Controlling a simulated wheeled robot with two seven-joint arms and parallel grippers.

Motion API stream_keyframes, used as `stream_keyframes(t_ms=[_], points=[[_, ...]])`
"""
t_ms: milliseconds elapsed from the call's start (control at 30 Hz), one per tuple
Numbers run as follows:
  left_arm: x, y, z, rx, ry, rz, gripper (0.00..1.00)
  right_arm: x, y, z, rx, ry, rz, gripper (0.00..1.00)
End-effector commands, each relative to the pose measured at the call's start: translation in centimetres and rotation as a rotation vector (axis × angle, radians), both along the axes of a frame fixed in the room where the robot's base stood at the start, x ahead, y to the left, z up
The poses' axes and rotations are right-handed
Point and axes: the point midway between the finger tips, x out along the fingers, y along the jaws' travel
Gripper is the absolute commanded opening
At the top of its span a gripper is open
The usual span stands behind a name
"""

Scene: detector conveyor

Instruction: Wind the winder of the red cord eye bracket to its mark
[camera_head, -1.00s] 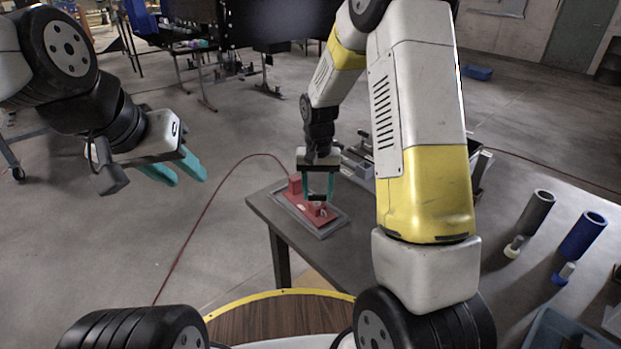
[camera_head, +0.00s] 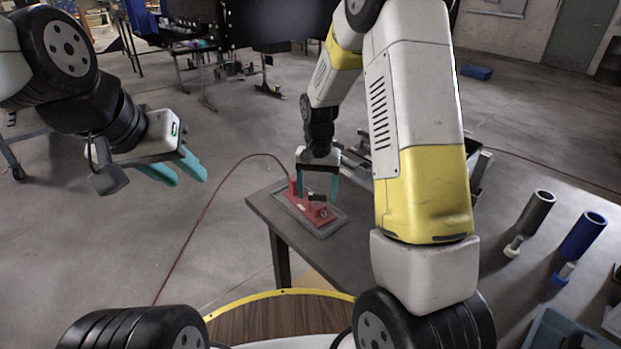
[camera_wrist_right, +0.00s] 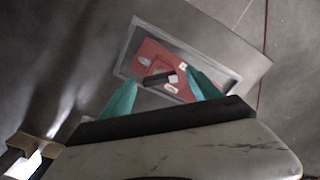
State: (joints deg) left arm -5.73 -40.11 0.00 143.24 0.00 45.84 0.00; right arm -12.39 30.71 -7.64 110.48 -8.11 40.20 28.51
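The red bracket (camera_head: 309,211) lies in a grey tray (camera_head: 331,229) on the corner of the dark table. A black winder (camera_head: 317,197) stands out on top of it; in the right wrist view the winder (camera_wrist_right: 160,78) shows as a dark bar with a light end. My right gripper (camera_head: 318,199) is open over the bracket, its teal fingers on either side of the winder. In the right wrist view the fingers (camera_wrist_right: 163,88) are apart; contact with the winder cannot be told. My left gripper (camera_head: 192,176) is open and empty, off to the left above the floor.
The table (camera_head: 262,209) has bare surface around the tray. Grey and blue cylinders (camera_head: 582,236) stand on the right, with a blue bin (camera_head: 560,330) at the lower right. A red cord (camera_head: 205,212) runs along the floor left of the table.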

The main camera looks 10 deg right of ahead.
Motion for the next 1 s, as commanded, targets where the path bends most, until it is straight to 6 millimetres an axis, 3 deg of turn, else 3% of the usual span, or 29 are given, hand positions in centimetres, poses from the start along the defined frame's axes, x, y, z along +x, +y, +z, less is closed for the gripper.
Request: stream_keyframes(t_ms=[333, 700, 1000], points=[[0.0, 0.0, 0.0, 0.000, 0.000, 0.000, 0.36, 0.0, 0.0, 0.5, 0.001, -0.001, 0.001, 0.71], [0.0, 0.0, 0.0, 0.000, 0.000, 0.000, 0.36, 0.1, 0.0, 6.2, 0.001, -0.003, 0.001, 0.71], [0.0, 0.0, 0.0, 0.000, 0.000, 0.000, 0.36, 0.0, 0.0, 7.8, 0.000, 0.000, 0.001, 0.71]])
